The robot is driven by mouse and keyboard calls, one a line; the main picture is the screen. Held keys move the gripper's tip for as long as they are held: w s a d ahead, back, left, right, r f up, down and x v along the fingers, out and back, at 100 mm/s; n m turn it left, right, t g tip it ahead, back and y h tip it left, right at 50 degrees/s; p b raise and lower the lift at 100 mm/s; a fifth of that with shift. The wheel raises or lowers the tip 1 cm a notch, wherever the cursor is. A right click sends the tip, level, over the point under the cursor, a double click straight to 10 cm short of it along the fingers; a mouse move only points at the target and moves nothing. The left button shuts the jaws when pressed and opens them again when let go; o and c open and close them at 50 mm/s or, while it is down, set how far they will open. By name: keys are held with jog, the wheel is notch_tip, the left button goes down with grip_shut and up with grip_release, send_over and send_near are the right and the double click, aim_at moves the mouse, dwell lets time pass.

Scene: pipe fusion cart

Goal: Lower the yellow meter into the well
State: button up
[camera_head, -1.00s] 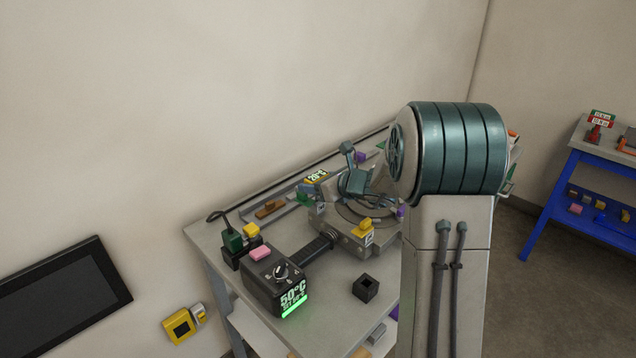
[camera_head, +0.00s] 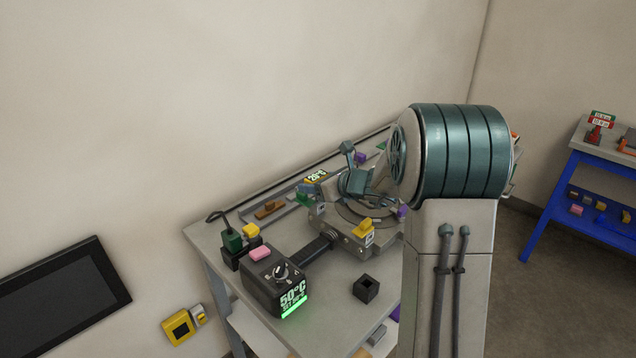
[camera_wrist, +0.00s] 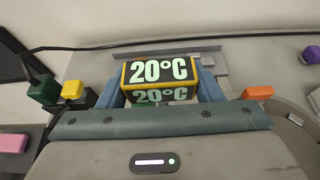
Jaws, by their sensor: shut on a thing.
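The yellow meter (camera_wrist: 160,74) has a black face reading 20°C and sits between the two blue-grey fingers of my gripper (camera_wrist: 162,92) in the wrist view. My gripper is shut on it. In the head view the meter (camera_head: 316,177) shows small near the back edge of the cart, left of my teal wrist. A grey recessed strip (camera_wrist: 222,68) lies behind the meter in the wrist view. The well is not clearly visible, and I cannot tell whether the meter's underside touches anything.
On the cart (camera_head: 205,238) are a black 50°C box (camera_head: 275,285) with a pink block, a green plug (camera_head: 232,240), a brown piece (camera_head: 270,209) and a hollow black block (camera_head: 366,289). A round clamp fixture (camera_head: 345,240) stands near my gripper. A blue bench (camera_head: 548,215) is at right.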

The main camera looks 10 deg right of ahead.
jog(key=shift+f+b, duration=0.75)
jog(key=shift+b, duration=0.05)
jog(key=o, duration=1.1)
jog(key=shift+c, duration=0.2)
jog(key=b+v, duration=0.1)
jog(key=v, duration=1.2)
jog(key=shift+s+d, duration=0.2)
jog(key=shift+s, duration=0.1)
jog(key=shift+r, duration=0.1)
